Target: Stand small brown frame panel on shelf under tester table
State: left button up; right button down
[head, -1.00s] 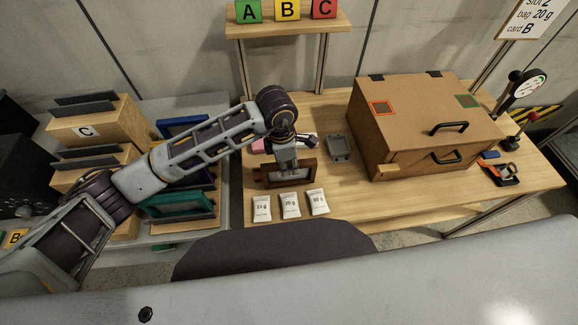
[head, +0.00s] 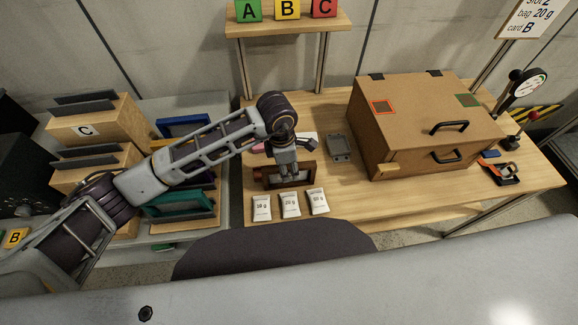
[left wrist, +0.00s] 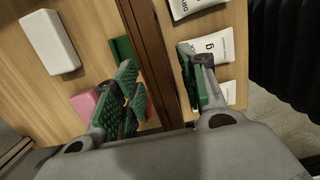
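The small brown frame panel (head: 306,177) stands on edge on the wooden table, behind a row of white bags. In the left wrist view its brown edge (left wrist: 150,50) runs between my fingers. My left gripper (head: 292,163) is just above and at the panel; in the left wrist view its green-padded fingers (left wrist: 165,85) are apart, one on each side of the frame. I cannot tell whether a pad touches it. A lower wooden shelf (head: 432,216) shows partly under the table's front edge. My right gripper is not in view.
White weight bags (head: 290,205) lie in front of the panel. A large brown box (head: 425,125) stands to the right, with a grey device (head: 339,147) between. Frame racks (head: 100,125) stand at left.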

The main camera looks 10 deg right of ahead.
pick_arm(q)
jog(key=shift+r, duration=0.1)
dwell(0.3)
notch_tip(320, 180, up, 12)
jog(key=a, duration=0.1)
jog(key=shift+a, duration=0.25)
dwell(0.3)
dwell(0.3)
